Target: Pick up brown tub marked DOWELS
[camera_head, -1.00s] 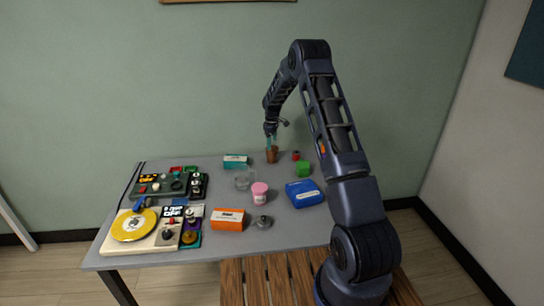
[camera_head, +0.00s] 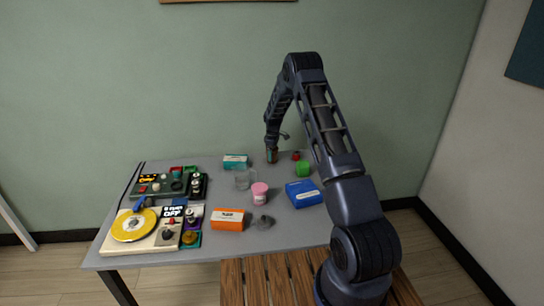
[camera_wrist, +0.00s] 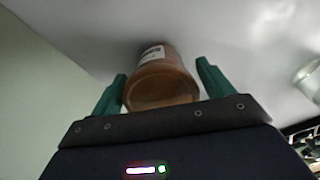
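The brown tub (camera_wrist: 162,82) stands on the table near its back edge, with a white label on its side; the print is too small to read. In the head view the tub (camera_head: 272,158) is largely covered by my gripper (camera_head: 272,150). In the wrist view my gripper (camera_wrist: 160,88) is open, with one green finger on each side of the tub. The tub sits between the fingers, with a visible gap on the right; on the left the finger is close to it, and I cannot tell whether it touches.
A red item (camera_head: 295,156) and a green block (camera_head: 303,169) stand right of the tub. A teal box (camera_head: 235,161) and a clear glass (camera_head: 243,181) are to its left. A pink tub (camera_head: 260,193), blue container (camera_head: 304,193) and orange box (camera_head: 228,219) are nearer. The wall is close behind.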

